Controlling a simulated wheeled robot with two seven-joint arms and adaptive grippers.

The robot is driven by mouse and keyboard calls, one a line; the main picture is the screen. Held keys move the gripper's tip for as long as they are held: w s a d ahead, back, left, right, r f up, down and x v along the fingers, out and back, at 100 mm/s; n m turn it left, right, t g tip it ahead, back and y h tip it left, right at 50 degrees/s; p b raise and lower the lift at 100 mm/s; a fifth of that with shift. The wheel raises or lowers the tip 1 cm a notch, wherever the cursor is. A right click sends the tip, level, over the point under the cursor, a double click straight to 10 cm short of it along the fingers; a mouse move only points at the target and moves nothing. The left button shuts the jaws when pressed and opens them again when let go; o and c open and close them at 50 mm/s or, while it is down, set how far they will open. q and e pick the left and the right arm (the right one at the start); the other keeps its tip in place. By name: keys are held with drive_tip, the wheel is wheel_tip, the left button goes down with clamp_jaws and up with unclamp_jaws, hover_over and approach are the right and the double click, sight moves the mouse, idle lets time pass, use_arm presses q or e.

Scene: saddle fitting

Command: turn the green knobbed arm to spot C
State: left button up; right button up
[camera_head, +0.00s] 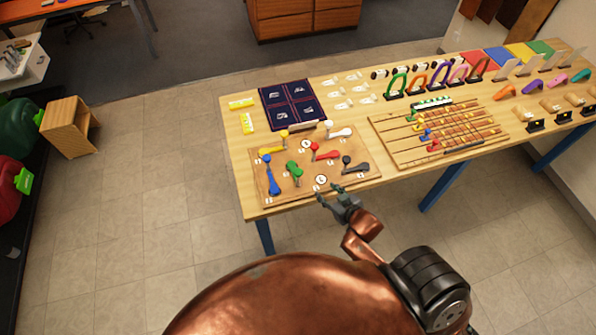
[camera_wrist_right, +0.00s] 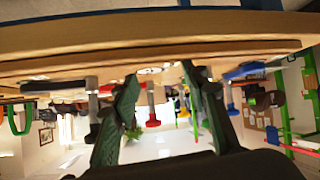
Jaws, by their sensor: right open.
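The green knobbed arm (camera_head: 294,172) lies on the wooden board (camera_head: 335,178) on the table, left of the board's middle. Spot marks around it are too small to read surely. My right gripper (camera_head: 328,196) is open and empty at the board's front edge, right of and nearer than the green arm. In the right wrist view the open fingers (camera_wrist_right: 160,85) stand apart below the table edge, with the red arm (camera_wrist_right: 152,108) and the blue arm (camera_wrist_right: 232,100) beyond. The green arm is not clear in that view. My left gripper is not in view.
Blue (camera_head: 272,178), yellow (camera_head: 272,149), red (camera_head: 325,153), white (camera_head: 340,132) and dark grey (camera_head: 354,166) knobbed arms share the board. A slotted wooden board (camera_head: 385,140) with coloured pieces lies to the right. A dark blue mat (camera_head: 290,104) lies behind.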

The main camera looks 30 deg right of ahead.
sight(302, 173)
drive_tip(key=w+r+t+y, duration=0.1)
drive_tip(key=w+r+n+t+y, duration=0.1)
drive_tip(key=w, duration=0.1)
drive_tip(key=w+r+n+t+y, duration=0.1)
drive_tip(key=shift+w+a+y, duration=0.3)
drive_tip(key=shift+w+a, duration=0.05)
drive_tip(key=shift+a, duration=0.05)
drive_tip(key=r+n+y, duration=0.1)
drive_tip(key=a+y, duration=0.1)
drive_tip(key=y, duration=0.1)
drive_tip(key=r+n+t+y, duration=0.1)
drive_tip(key=shift+s+a+r+n+y, duration=0.25)
drive_tip(key=shift+r+n+y, duration=0.05)
drive_tip(key=shift+r+y, duration=0.1)
drive_tip(key=shift+s+a+r+n+y, duration=0.25)
drive_tip(key=shift+a+r+n+y, duration=0.2)
drive_tip(key=shift+y, duration=0.55)
drive_tip(key=p+x, duration=0.1)
drive_tip(key=x, duration=0.6)
drive_tip(key=shift+w, duration=0.15)
drive_tip(key=shift+c, duration=0.5)
clamp_jaws()
